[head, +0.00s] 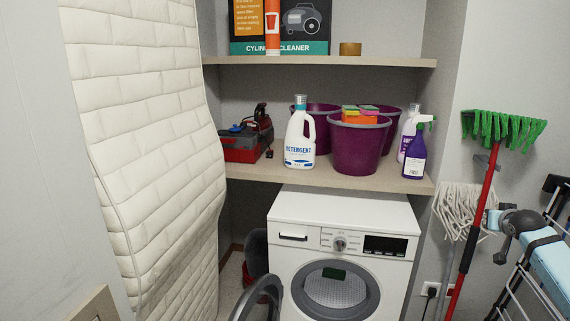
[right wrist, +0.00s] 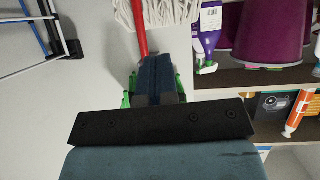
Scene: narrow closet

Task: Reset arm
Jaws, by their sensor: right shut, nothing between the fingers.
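My right gripper (right wrist: 158,62) shows in the right wrist view, its dark blue fingers together and empty. Behind the fingers are a red pole (right wrist: 140,40), white mop strings (right wrist: 165,12) and bits of green. I cannot tell whether the fingers touch any of these.
A green-headed broom (head: 502,128) and a white mop (head: 460,208) stand at the right wall, near a folded rack (head: 545,285). A white washing machine (head: 345,225) stands below a shelf (head: 290,174) with detergent (head: 300,138) and purple buckets (head: 358,148). A quilted mattress (head: 150,130) leans left.

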